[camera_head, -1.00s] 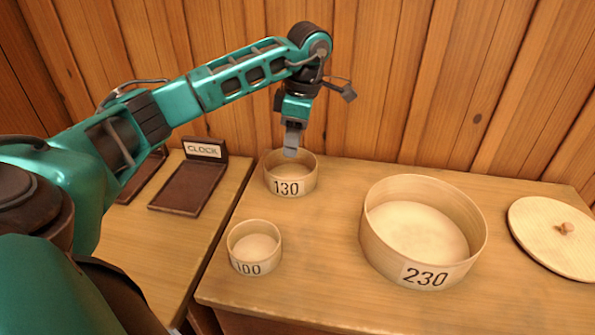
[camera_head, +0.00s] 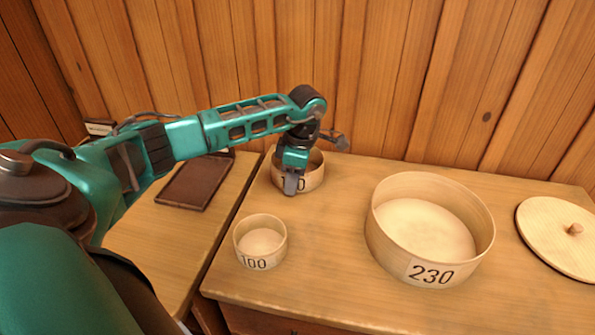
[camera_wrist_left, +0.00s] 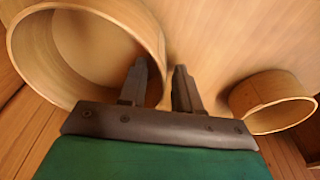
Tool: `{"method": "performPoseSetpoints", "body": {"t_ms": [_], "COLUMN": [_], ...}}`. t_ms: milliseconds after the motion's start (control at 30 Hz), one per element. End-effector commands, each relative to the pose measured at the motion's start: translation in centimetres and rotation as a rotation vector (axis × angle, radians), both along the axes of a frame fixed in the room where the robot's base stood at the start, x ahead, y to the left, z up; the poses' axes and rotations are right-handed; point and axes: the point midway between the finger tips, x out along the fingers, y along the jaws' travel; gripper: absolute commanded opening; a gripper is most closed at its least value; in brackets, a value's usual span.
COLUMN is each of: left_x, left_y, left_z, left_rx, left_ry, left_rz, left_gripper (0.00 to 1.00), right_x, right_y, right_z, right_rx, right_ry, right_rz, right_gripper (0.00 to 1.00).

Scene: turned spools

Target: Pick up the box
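Three round, open wooden boxes stand on the wooden table: the 130 box (camera_head: 312,176) at the back left, the smaller 100 box (camera_head: 261,244) in front of it, and the large 230 box (camera_head: 428,236) to the right. My left gripper (camera_head: 290,188) is low at the near side of the 130 box and covers part of its number. A smaller box (camera_wrist_left: 270,100) is apart on the right. My right gripper is out of view.
A round wooden lid (camera_head: 562,240) with a knob lies at the right. A dark tray (camera_head: 196,182) lies on the left-hand surface, across a gap. A plank wall (camera_head: 400,80) closes the back. The table between the 100 and 230 boxes is clear.

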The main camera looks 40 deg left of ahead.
Motion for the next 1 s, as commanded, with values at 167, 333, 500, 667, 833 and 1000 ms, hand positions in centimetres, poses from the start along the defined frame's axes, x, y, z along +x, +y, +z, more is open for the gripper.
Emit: {"method": "performPoseSetpoints", "body": {"t_ms": [167, 333, 500, 667, 833, 1000], "left_x": [0.01, 0.02, 0.01, 0.01, 0.03, 0.04], "left_y": [0.00, -0.01, 0.00, 0.00, 0.01, 0.02], "left_z": [0.01, 0.04, 0.05, 0.06, 0.08, 0.17], "left_rx": [0.000, 0.000, 0.000, 0.001, 0.001, 0.001], "left_ry": [0.000, 0.000, 0.000, -0.001, -0.001, -0.001], "left_rz": [0.000, 0.000, 0.000, 0.000, 0.001, 0.001], "left_gripper": [0.33, 0.17, 0.00, 0.00, 0.00, 0.00], "right_x": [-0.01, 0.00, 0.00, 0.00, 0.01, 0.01], "right_y": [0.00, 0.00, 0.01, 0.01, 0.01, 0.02], "right_z": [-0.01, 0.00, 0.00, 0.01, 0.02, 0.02], "right_rx": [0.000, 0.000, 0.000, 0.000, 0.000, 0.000], "right_ry": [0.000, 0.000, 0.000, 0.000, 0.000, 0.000], "right_rz": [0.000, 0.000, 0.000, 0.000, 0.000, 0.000], "right_gripper": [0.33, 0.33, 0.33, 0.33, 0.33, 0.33]}}
